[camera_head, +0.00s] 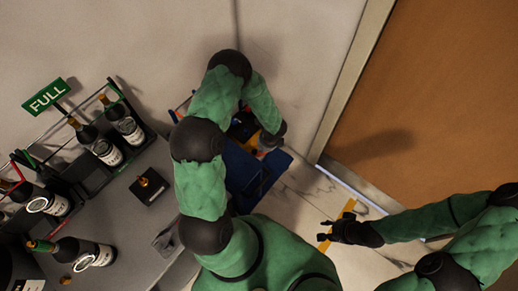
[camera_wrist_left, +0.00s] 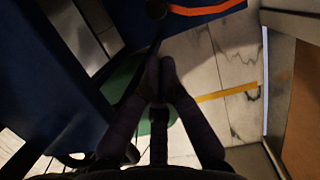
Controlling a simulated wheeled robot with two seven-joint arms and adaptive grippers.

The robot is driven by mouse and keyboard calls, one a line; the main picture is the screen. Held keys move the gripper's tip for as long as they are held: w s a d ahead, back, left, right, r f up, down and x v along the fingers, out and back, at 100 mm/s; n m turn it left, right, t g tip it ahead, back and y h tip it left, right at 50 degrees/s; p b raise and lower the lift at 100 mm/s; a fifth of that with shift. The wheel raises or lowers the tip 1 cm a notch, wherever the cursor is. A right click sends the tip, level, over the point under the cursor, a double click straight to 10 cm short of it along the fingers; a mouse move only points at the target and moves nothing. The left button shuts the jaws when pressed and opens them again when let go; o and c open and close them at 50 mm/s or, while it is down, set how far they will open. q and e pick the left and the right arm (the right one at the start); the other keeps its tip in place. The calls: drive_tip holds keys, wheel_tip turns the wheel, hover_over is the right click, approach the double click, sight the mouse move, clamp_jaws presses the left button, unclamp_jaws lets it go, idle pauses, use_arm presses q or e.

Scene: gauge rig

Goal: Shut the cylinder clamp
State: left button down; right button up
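Dark gas cylinders with white labels stand in a rack at the left of the head view, one of them here (camera_head: 107,152). Another cylinder (camera_head: 95,254) is nearer the front of the grey bench. Thin red and green bars show around the rack, but I cannot tell which part is the clamp. My left gripper (camera_wrist_left: 157,66) has its dark fingertips together with nothing visible between them.
A green FULL sign (camera_head: 47,97) stands above the rack. A small black box with a brass knob (camera_head: 147,186) sits on the grey bench (camera_head: 125,220). The blue cart (camera_head: 245,170) is beside the bench. A brown door (camera_head: 450,90) is at the right.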

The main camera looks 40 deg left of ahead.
use_arm(q)
drive_tip(key=shift+s+r, duration=0.1)
drive_tip(key=shift+r, duration=0.45)
wheel_tip(320, 180, down, 9)
drive_tip(key=w+a+m+h+b, duration=0.1)
drive_tip(key=a+h, duration=0.1)
drive_tip(key=h, duration=0.4)
drive_tip(key=shift+a+h, duration=0.25)
drive_tip(key=shift+h, duration=0.05)
idle(0.9)
